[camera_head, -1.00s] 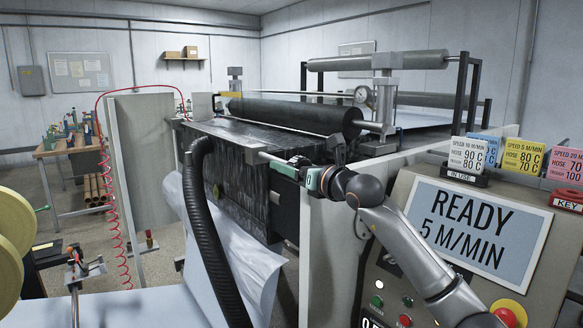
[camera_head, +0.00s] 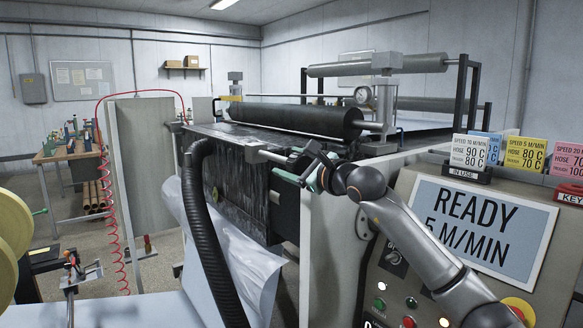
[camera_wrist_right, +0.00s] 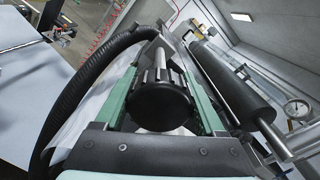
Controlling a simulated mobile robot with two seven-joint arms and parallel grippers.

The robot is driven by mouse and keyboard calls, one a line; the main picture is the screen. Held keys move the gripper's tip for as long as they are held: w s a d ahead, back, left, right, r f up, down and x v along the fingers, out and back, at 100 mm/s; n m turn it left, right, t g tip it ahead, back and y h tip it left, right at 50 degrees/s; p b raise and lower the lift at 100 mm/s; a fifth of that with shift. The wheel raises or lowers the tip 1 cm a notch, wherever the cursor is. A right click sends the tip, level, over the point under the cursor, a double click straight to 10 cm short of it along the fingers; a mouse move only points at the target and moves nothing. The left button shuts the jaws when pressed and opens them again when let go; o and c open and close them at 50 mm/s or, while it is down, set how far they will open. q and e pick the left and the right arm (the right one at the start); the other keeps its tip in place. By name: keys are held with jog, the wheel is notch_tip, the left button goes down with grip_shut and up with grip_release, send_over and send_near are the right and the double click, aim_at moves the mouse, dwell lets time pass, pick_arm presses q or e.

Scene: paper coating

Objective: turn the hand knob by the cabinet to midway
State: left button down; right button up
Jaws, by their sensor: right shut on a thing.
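The black ribbed hand knob (camera_wrist_right: 160,103) sits between the green fingers of my right gripper in the right wrist view, on the end of a pale metal shaft (camera_wrist_right: 159,58). In the head view my right gripper (camera_head: 297,163) reaches from the right to the near side of the coating machine and is shut on the knob, which it mostly hides there. The shaft also shows in the head view (camera_head: 268,155). The grey cabinet (camera_head: 400,250) with the READY display (camera_head: 480,222) stands to the right. I see no clear mark of the knob's angle. My left gripper is not in view.
A black corrugated hose (camera_head: 203,235) hangs left of the gripper, beside a white paper web (camera_head: 250,270). A dark roller (camera_head: 295,117) lies behind and above. Speed cards (camera_head: 525,152) stand on the cabinet. A red coiled line (camera_head: 105,210) hangs at the left.

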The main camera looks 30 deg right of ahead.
jog(key=n, duration=0.4)
jog(key=shift+f+n, duration=0.1)
jog(key=shift+n, duration=0.2)
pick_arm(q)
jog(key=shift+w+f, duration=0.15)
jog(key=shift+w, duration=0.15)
pick_arm(e)
jog(key=shift+n, duration=1.9)
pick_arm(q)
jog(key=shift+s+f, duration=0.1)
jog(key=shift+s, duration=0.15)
pick_arm(e)
jog(key=o, duration=1.3)
jog(key=shift+o, duration=0.2)
pick_arm(q)
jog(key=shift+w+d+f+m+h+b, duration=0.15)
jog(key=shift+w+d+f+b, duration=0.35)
jog(key=shift+b, duration=0.8)
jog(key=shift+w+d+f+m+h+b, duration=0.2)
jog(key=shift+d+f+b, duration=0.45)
jog(key=shift+b, duration=0.65)
pick_arm(e)
jog(key=s, duration=1.2)
jog(key=shift+s+d, duration=0.25)
jog(key=shift+d, duration=0.2)
